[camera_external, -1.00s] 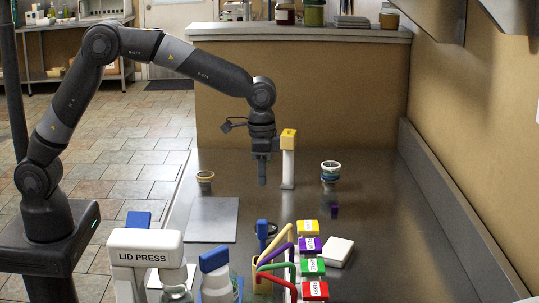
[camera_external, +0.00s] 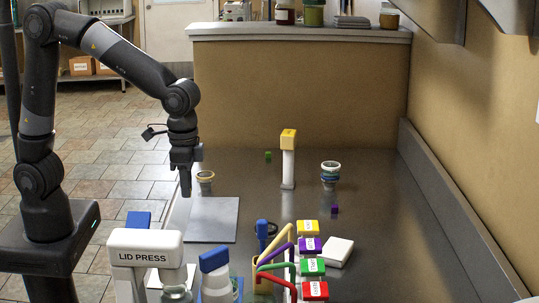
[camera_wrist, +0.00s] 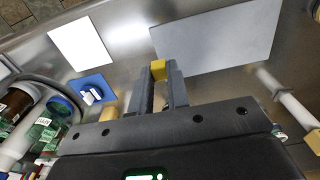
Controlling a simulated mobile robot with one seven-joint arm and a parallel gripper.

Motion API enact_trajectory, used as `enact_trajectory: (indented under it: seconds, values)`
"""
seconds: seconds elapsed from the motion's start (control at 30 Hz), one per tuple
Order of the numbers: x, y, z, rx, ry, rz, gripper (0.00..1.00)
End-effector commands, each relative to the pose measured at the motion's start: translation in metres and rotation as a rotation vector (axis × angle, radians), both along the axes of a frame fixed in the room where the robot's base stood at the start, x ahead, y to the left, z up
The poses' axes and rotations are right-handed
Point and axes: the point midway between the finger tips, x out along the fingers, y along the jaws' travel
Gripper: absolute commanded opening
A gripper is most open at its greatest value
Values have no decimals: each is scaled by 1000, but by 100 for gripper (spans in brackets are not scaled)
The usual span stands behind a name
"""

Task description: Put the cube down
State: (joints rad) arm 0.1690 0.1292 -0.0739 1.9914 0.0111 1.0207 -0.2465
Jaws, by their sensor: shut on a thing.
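My gripper (camera_external: 186,186) hangs fingers-down above the table's left side, close to the left edge of the grey square plate (camera_external: 212,222). In the wrist view, my gripper (camera_wrist: 159,76) is shut on a yellow cube (camera_wrist: 158,69) between its fingertips. The yellow cube cannot be made out in the outside view. The grey plate is bare and also shows in the wrist view (camera_wrist: 215,38). A green cube (camera_external: 268,156) rests at the back of the table. A purple cube (camera_external: 334,208) rests at the right.
A white post with a yellow top (camera_external: 288,160) stands mid-table. Stacked rings (camera_external: 330,173) stand right of it, and a small ringed holder (camera_external: 205,180) beside my gripper. The lid press (camera_external: 145,250), bottles and coloured tagged blocks (camera_external: 309,245) crowd the front. The right side is mostly clear.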

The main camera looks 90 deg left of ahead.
Motion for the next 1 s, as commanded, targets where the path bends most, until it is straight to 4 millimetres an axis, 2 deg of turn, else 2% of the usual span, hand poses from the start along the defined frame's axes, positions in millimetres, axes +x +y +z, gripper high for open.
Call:
enact_trajectory:
  seconds: [0.13, 0.5, 0.77, 1.0]
  values:
    - [8, 18, -14, 1, 3, 6, 0]
    - [50, 85, -61, 0, 2, 5, 0]
    - [59, 97, -74, 0, 2, 1, 0]
    - [58, 97, -107, 0, 3, 1, 0]
